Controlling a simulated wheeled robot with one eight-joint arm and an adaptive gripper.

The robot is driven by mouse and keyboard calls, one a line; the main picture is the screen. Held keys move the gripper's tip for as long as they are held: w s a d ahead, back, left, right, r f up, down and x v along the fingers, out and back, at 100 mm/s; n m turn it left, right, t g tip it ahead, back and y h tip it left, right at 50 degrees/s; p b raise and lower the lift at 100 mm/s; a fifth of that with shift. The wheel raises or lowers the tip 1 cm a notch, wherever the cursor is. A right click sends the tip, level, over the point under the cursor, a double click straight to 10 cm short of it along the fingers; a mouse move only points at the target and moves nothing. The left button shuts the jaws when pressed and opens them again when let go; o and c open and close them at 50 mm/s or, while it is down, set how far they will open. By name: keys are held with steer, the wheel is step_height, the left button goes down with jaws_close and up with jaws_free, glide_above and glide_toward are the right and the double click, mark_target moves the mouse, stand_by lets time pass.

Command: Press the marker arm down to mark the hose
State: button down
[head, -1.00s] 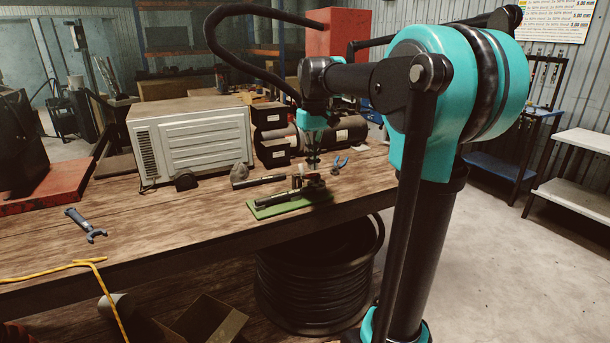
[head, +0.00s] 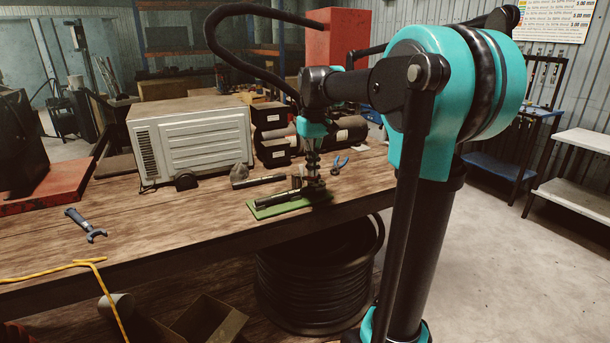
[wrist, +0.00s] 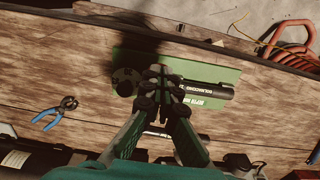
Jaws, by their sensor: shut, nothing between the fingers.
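The green base plate (head: 262,211) lies near the front edge of the workbench. The black hose (head: 272,200) lies along it. In the wrist view, the hose (wrist: 208,90) has white print and sticks out to the right from under my gripper, over the green plate (wrist: 130,62). The dark marker mechanism stands at the plate's right end in the head view, mostly hidden by my gripper. My gripper (head: 313,176) points straight down over it, fingers together and empty. In the wrist view, the fingertips (wrist: 160,72) cover the marker arm; I cannot tell whether they touch it.
Blue-handled pliers (head: 340,165) lie right of the plate. A second dark tube (head: 259,181) lies behind it. A white ribbed box (head: 190,142) and black rolls stand farther back. A blue wrench (head: 85,225) lies far left, with clear bench between.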

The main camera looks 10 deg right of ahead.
steer(key=shift+f, duration=1.7)
step_height(320, 180, up, 13)
stand_by(1.2)
